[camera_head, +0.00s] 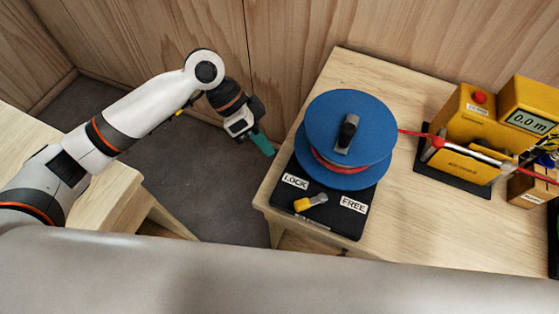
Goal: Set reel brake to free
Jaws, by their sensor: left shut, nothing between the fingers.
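The reel (336,112) is a blue spool with red cord wound between its flanges and a dark handle on top. It stands on a black base plate (345,222) on the wooden table. At the front of the base is the brake lever (308,202), a grey piece with a yellow tip. The yellow tip points left, toward the side of the LOCK label (295,181). The FREE label (353,204) is to the right. My left gripper (268,148), with teal fingers, is shut and empty, left of the reel and apart from it. My right gripper is out of view.
Red cord runs right from the reel to a yellow meter device (465,150) with a display reading 0.0 m. More gear stands at the right edge. The wooden table (400,220) has bare room in front of the meter. Wooden walls close off the back.

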